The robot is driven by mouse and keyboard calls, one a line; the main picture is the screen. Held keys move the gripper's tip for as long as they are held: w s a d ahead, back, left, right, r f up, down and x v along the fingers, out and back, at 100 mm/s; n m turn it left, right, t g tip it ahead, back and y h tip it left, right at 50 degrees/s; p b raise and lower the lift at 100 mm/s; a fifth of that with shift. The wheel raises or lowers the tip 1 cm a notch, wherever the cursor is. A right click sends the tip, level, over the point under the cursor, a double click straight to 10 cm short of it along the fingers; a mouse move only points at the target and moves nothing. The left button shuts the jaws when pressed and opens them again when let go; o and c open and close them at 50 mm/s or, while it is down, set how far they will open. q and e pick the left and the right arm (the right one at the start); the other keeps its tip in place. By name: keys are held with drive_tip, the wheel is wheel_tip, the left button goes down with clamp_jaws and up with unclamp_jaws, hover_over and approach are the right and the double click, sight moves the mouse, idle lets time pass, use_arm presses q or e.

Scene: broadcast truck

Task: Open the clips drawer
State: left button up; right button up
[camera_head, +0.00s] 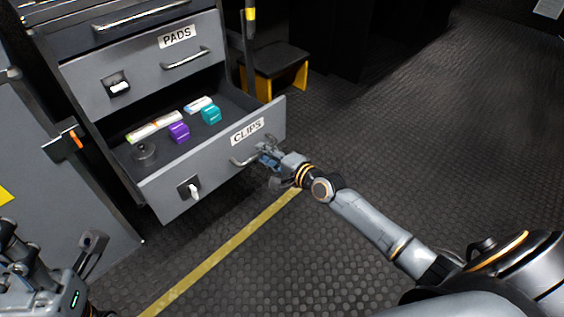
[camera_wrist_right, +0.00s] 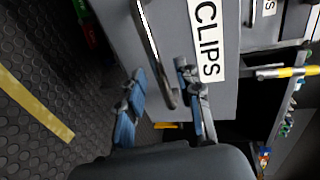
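The grey clips drawer (camera_head: 225,160), labelled CLIPS, is pulled well out of the cabinet in the head view, and its inside shows. Its bar handle (camera_head: 245,157) is on the front, partly hidden by my right gripper (camera_head: 264,156). In the right wrist view the handle (camera_wrist_right: 152,45) runs between the two blue-grey fingers of that gripper (camera_wrist_right: 162,84). The fingers are spread, with a gap to the bar. A latch with a white lever (camera_head: 194,191) sits on the drawer front. My left gripper (camera_head: 60,285) is at the lower left, away from the drawer, its fingertips unclear.
The drawer holds a purple box (camera_head: 179,132), a teal box (camera_head: 211,115), white-and-green packets (camera_head: 154,127) and a dark round item (camera_head: 145,154). Above is the shut PADS drawer (camera_head: 150,70). A black-and-yellow step stool (camera_head: 275,65) stands behind. The floor on the right is clear.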

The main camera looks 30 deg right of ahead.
drive_tip(key=v, duration=0.9)
